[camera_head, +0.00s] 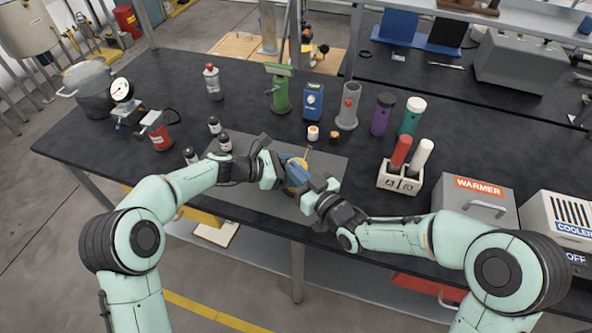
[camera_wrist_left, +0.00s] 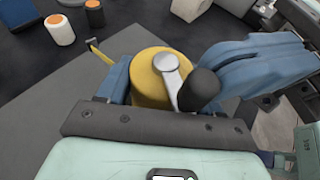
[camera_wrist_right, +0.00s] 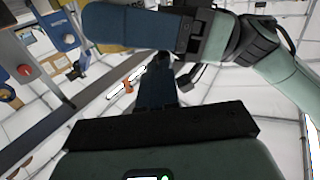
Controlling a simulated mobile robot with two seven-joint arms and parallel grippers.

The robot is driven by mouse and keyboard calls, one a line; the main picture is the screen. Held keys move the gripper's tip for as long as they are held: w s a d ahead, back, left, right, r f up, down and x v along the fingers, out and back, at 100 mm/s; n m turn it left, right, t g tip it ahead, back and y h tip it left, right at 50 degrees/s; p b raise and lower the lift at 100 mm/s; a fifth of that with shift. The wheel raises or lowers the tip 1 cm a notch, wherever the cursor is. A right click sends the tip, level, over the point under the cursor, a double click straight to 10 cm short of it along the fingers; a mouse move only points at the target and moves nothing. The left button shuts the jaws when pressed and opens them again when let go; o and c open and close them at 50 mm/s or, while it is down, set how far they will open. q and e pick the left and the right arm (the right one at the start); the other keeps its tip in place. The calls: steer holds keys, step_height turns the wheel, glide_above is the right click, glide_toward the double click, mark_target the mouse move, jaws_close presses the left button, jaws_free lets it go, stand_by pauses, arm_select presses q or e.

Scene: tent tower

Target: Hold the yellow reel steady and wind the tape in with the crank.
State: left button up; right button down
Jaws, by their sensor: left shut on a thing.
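The yellow reel (camera_wrist_left: 150,75) stands over the grey mat, with a silver crank arm (camera_wrist_left: 169,72) and a black crank knob (camera_wrist_left: 200,90) on top. It shows small in the head view (camera_head: 298,161). My left gripper (camera_wrist_left: 155,95) is shut on the reel, with blue fingers at its sides. A yellow tape end (camera_wrist_left: 100,52) sticks out at the reel's left. My right gripper (camera_head: 302,178) is close beside the reel. Its blue finger (camera_wrist_left: 245,65) lies right next to the knob; I cannot tell whether it touches. The right wrist view does not show the reel clearly.
The grey mat (camera_head: 325,163) lies under both grippers. Small orange-topped bottles (camera_wrist_left: 58,30) stand beyond the reel. A tray with a red and a white cylinder (camera_head: 388,181) is to the right, near the warmer (camera_head: 465,205). Dark bottles (camera_head: 224,141) stand to the left.

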steer(key=shift+f, duration=0.15)
steer(key=s+d, duration=0.6)
steer(key=d, duration=0.2)
steer(key=w+d+f+m+g+h, duration=0.1)
steer(key=d+m+h, duration=0.2)
steer(key=w+d+f+m+g+h, duration=0.1)
steer(key=d+m+h, duration=0.2)
steer(key=d, duration=0.1)
steer(key=w+d+f+m+h, duration=0.1)
steer(key=d+m+h, duration=0.1)
steer(key=d+m, duration=0.1)
steer(key=shift+w+d+f+m+g+h, duration=0.1)
steer(key=shift+w+d+m+g+h, duration=0.1)
steer(key=shift+d, duration=0.2)
steer(key=shift+w+d+f+m+g+h, duration=0.1)
steer(key=shift+d+g+h, duration=0.1)
steer(key=shift+d, duration=0.15)
steer(key=s+a+r+m+g+y, duration=0.45)
steer(key=a+r+y, duration=0.25)
steer(key=a+r, duration=0.25)
steer(key=w+a+r+x, duration=0.1)
steer(key=r+x, duration=0.1)
steer(key=x, duration=1)
steer(key=shift+r+m+t, duration=0.2)
steer(key=shift+m+t, duration=0.15)
steer(key=shift+m, duration=0.1)
